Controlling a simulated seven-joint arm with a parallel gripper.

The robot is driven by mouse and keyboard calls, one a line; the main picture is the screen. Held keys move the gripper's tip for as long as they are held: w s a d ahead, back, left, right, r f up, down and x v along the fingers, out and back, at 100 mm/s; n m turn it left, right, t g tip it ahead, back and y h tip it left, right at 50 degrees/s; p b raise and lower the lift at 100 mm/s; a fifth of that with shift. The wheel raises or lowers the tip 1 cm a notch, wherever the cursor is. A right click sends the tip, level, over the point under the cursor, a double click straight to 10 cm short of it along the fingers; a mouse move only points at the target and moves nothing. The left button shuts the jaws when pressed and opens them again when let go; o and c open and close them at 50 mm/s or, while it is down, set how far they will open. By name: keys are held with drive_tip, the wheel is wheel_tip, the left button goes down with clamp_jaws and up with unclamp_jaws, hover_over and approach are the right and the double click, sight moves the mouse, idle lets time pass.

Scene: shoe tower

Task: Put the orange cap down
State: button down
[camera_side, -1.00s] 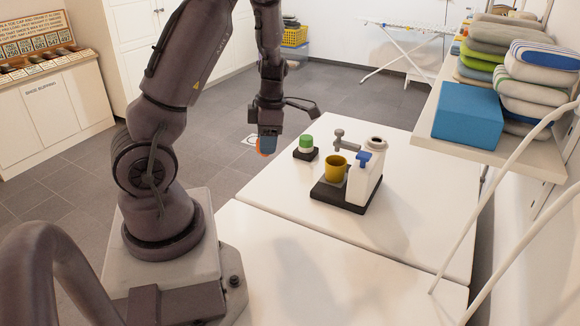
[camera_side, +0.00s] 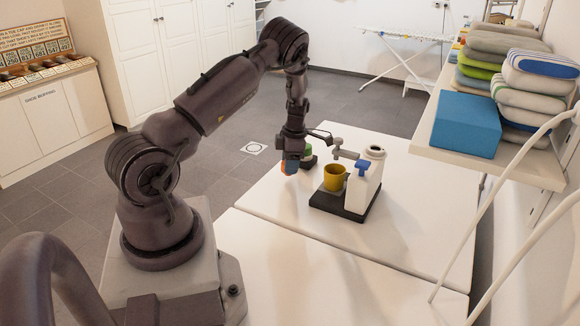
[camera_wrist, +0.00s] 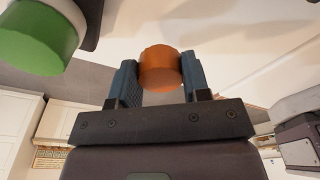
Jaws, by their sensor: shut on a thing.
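The orange cap (camera_wrist: 160,66) is held between the two blue-grey fingers of my gripper (camera_wrist: 159,80) in the wrist view. In the side view my gripper (camera_side: 290,160) hangs over the left part of the white table, and a bit of the orange cap (camera_side: 284,168) shows at its fingertips. The cap appears to be above the tabletop; the exact gap is hard to tell. The gripper is shut on the cap.
A green-capped item (camera_side: 306,152) on a dark base stands just behind my gripper, partly hidden. To the right, a dark tray (camera_side: 333,204) bears a yellow cup (camera_side: 334,177) and a white dispenser (camera_side: 362,185). The front of the white table (camera_side: 310,245) is clear.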

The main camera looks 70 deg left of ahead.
drive_tip(key=shift+f, duration=0.7)
drive_tip(key=shift+f, duration=0.1)
drive_tip(key=c, duration=0.6)
unclamp_jaws()
